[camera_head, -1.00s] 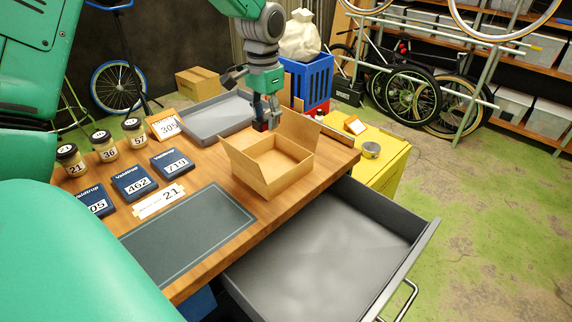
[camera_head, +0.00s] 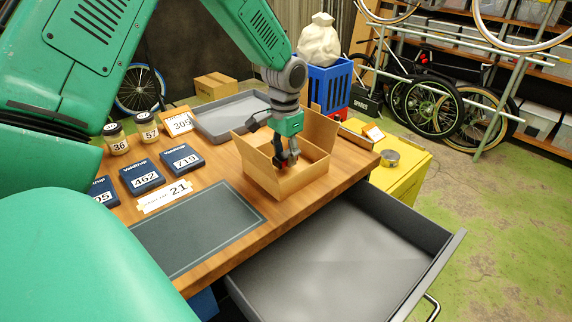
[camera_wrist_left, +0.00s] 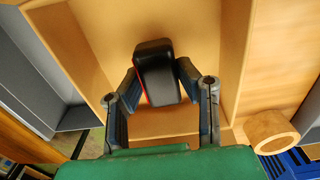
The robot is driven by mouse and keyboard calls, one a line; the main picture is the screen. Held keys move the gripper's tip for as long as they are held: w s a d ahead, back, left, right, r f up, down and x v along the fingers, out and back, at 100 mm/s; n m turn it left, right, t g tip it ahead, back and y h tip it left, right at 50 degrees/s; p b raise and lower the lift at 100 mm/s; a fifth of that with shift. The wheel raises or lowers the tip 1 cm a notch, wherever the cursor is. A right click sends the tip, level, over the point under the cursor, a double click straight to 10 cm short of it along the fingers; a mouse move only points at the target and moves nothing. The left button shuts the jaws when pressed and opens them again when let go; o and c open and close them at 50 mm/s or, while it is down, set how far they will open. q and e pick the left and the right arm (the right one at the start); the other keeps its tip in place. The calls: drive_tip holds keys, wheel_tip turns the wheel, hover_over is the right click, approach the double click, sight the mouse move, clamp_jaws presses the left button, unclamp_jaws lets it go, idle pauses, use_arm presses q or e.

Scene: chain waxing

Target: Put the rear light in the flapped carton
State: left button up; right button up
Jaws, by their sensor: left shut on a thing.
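The flapped carton (camera_head: 302,183) stands open on the wooden bench, its flaps spread; its inside also shows in the left wrist view (camera_wrist_left: 85,45). My left gripper (camera_head: 286,163) points down into the carton's opening. In the left wrist view my left gripper (camera_wrist_left: 160,85) is shut on the rear light (camera_wrist_left: 154,68), a small black block with a red edge. The light is between the two fingertips, above the carton floor; I cannot tell whether it touches the floor. In the head view the light is mostly hidden by the fingers. My right gripper is not in view.
A grey tray (camera_head: 217,123) lies behind the carton. Blue boxes (camera_head: 142,177), jars (camera_head: 116,140) and a dark mat (camera_head: 196,229) occupy the bench's left and front. An open grey drawer (camera_head: 335,255) juts out in front. A yellow cabinet (camera_head: 408,168) stands to the right.

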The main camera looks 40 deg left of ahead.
sight(286, 154)
use_arm(q)
wheel_tip(286, 154, down, 2)
drive_tip(key=shift+f, duration=0.15)
drive_tip(key=shift+d, duration=0.1)
drive_tip(key=o, duration=1.1)
drive_tip(key=shift+o, duration=0.2)
wheel_tip(286, 154, up, 12)
drive_tip(key=shift+r+p, duration=0.1)
drive_tip(key=shift+p, duration=1.05)
